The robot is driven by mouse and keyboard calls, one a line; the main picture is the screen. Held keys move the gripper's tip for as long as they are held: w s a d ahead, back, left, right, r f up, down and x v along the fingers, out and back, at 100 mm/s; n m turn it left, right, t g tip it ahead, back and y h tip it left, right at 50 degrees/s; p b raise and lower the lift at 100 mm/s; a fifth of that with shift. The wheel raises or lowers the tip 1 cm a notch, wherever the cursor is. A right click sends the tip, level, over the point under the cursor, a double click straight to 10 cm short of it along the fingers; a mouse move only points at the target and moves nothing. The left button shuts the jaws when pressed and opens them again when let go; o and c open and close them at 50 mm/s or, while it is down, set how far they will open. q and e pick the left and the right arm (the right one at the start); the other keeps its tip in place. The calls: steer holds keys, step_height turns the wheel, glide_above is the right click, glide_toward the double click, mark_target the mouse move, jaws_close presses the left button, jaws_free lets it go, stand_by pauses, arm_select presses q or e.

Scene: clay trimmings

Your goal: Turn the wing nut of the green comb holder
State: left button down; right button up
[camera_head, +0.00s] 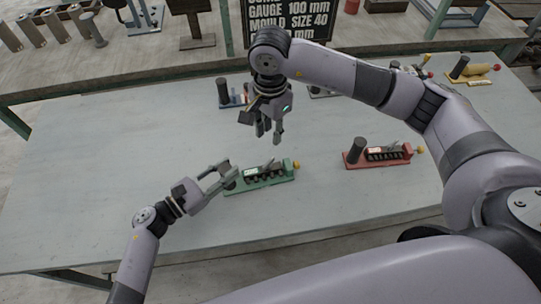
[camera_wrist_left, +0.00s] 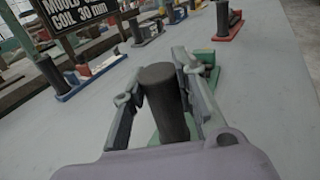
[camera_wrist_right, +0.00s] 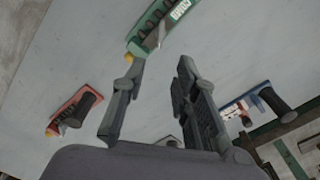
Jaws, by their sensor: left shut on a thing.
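The green comb holder (camera_head: 258,184) lies on the table, with a row of dark slots, a grey pointed piece and a yellow knob (camera_head: 296,164) at its right end. It shows at the top of the right wrist view (camera_wrist_right: 135,47). I cannot clearly make out which part is the wing nut. My left gripper (camera_head: 226,174) is shut on the dark upright cylinder (camera_wrist_left: 163,100) at the holder's left end. My right gripper (camera_head: 266,132) is open and empty, fingers down, above and behind the green holder; its fingers (camera_wrist_right: 158,90) are apart in the right wrist view.
A red holder (camera_head: 353,164) stands to the right of the green one. A blue holder (camera_head: 225,104) is behind, partly near my right gripper. A yellow holder (camera_head: 470,79) is at the far right. A dark sign (camera_head: 290,18) stands at the back. The table's left part is clear.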

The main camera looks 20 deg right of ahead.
mark_target(270, 160)
steer(key=shift+n, duration=0.6)
step_height(270, 160, down, 12)
steer(key=shift+r, duration=0.1)
steer(key=shift+c, duration=0.3)
jaws_close()
